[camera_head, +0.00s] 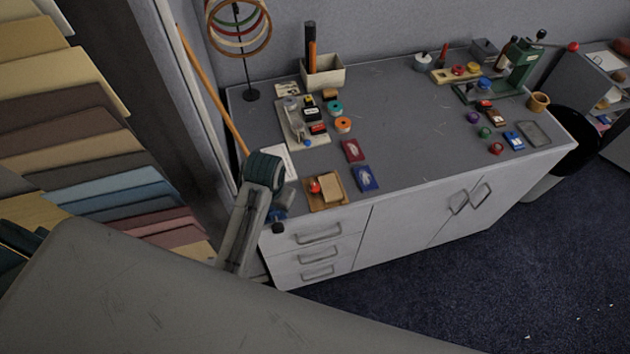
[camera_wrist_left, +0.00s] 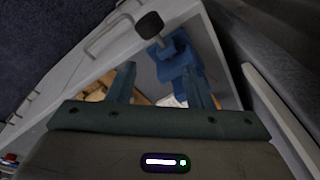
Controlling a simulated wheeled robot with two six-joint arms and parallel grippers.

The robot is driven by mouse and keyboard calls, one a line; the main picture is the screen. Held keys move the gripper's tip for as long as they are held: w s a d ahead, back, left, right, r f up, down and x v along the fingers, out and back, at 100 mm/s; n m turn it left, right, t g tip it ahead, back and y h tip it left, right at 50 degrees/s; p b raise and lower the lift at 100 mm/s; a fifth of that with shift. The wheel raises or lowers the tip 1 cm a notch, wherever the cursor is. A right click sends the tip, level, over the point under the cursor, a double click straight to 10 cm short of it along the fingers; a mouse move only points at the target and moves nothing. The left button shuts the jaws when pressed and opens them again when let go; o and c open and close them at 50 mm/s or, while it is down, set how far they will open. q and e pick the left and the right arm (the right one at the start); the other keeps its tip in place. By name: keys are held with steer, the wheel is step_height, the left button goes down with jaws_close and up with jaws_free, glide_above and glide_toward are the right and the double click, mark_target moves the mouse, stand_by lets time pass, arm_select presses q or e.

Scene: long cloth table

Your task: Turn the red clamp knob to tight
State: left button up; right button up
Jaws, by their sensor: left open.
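A small red knob (camera_head: 315,187) sits on a wooden board (camera_head: 328,207) beside a pale wooden block (camera_head: 330,187), near the front left of the grey bench. Left of it, a blue clamp (camera_head: 276,215) with a dark knob (camera_head: 278,228) is at the bench's front left corner. The blue clamp (camera_wrist_left: 176,55) and dark knob (camera_wrist_left: 150,25) also show beyond my fingers in the left wrist view. My left gripper (camera_wrist_left: 160,88) is open, with nothing visibly held. In the head view its fingers are mostly hidden by the dark green wrist. My right gripper is out of view.
Red and blue cards (camera_head: 365,178) lie right of the board. A tray of small parts (camera_head: 298,122) is behind. A green press (camera_head: 522,62) stands at the far right. A wooden pole (camera_head: 210,90) leans left of the bench. The bench middle is mostly clear.

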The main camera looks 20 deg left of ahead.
arm_select(q)
step_height(320, 180, up, 4)
steer(key=r+m+g, duration=0.1)
glide_above(315, 186)
steer(key=shift+h, duration=0.3)
step_height(315, 186, down, 10)
steer(key=p, duration=0.3)
steer(key=shift+r, duration=0.15)
steer(key=shift+f, duration=0.55)
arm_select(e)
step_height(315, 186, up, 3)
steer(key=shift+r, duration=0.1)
arm_select(q)
steer(key=c, duration=1)
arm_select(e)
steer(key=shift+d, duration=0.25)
